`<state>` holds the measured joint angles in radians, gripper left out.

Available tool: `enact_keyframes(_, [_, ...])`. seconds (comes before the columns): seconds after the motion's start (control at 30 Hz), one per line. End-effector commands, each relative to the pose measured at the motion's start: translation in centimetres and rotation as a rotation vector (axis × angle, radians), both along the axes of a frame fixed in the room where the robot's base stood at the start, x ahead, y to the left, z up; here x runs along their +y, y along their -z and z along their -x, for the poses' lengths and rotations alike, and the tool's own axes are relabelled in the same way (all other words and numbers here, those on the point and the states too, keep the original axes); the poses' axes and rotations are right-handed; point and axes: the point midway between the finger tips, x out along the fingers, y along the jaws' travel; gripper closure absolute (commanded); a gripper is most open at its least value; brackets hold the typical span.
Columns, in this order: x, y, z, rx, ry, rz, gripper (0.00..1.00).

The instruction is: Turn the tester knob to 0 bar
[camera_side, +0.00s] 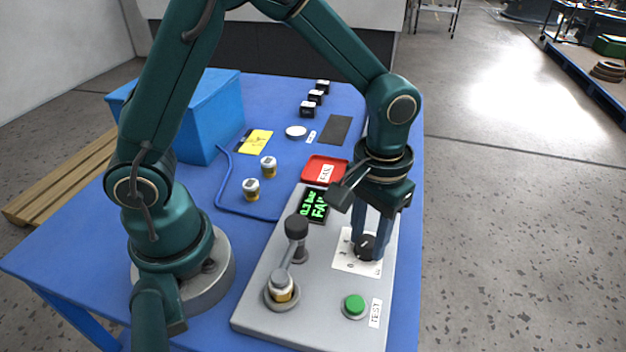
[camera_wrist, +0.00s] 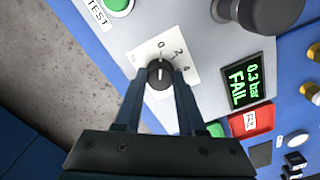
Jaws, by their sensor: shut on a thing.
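The black tester knob (camera_side: 367,247) stands on a white dial plate (camera_side: 346,262) on the grey tester panel. My gripper (camera_side: 370,240) reaches down from above, with its two fingers shut on the knob's sides. In the wrist view the knob (camera_wrist: 160,74) sits between the fingertips (camera_wrist: 159,78). Its white pointer line shows on top, and the dial marks 0, 2 and 4 are readable around it. The line lies roughly in the direction of the 0 mark. The tester display (camera_wrist: 245,85) reads 0.3 bar and FAIL in green.
A clamp arm with a black knob (camera_side: 297,227) stands over a valve (camera_side: 281,288) at the panel's left. A green TEST button (camera_side: 354,305) is at the front. A red tray (camera_side: 325,169) lies behind the panel. Two valves (camera_side: 252,188) stand near a blue box (camera_side: 207,115).

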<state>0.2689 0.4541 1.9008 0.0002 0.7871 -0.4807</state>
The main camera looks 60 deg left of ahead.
Motion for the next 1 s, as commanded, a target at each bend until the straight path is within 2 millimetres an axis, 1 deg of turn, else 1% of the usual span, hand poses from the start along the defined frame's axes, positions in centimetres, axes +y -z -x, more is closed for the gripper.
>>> enact_keyframes(0.13, [0.0,-0.1,-0.1,-0.001,-0.003,0.002,1.00])
enact_keyframes(0.17, [0.0,-0.1,-0.1,-0.001,-0.002,0.002,0.53])
enact_keyframes(0.2, [0.0,-0.1,0.0,-0.001,-0.002,0.002,0.38])
enact_keyframes(0.23, [0.0,-0.1,0.0,-0.001,-0.002,0.002,0.31])
enact_keyframes(0.57, [0.0,-0.2,-0.1,-0.001,0.000,0.001,0.31])
enact_keyframes(0.67, [0.0,-1.2,-0.1,-0.006,0.000,0.002,0.31])
enact_keyframes(0.8, [0.0,-3.2,-0.2,-0.008,0.000,0.002,0.31])
enact_keyframes(0.9, [0.0,-4.3,-0.2,-0.006,-0.001,0.002,0.31])
enact_keyframes(1.0, [0.0,-5.0,-0.1,-0.005,-0.001,0.002,0.31])
